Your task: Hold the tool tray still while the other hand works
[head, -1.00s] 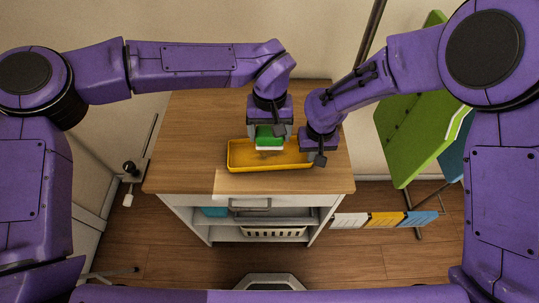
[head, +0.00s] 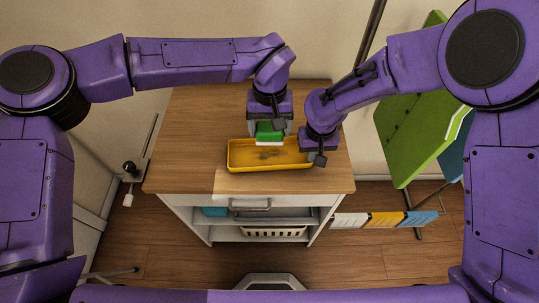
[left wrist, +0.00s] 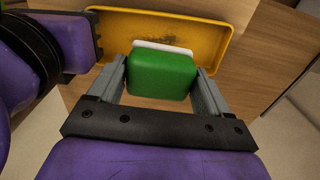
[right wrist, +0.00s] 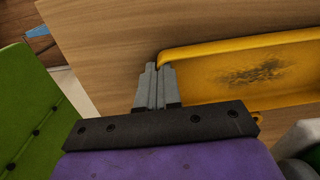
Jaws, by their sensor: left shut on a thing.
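The yellow tool tray (head: 240,165) lies on the wooden top of the cabinet, with a dark smudge (head: 270,155) on its floor. My left gripper (head: 269,132) is shut on a green block with a white underside (left wrist: 162,75), like a sponge. It holds the block at the tray's far side; whether the white underside touches the tray is unclear. My right gripper (head: 318,158) is at the tray's right end. In the right wrist view its fingers (right wrist: 160,72) are close together on the tray's rim at a corner.
The wooden top (head: 195,130) is clear to the left of the tray and behind it. Below are shelves with a teal item (head: 214,211) and a white basket (head: 275,232). A green board (head: 405,125) leans at the right, near white, yellow and blue panels (head: 385,219).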

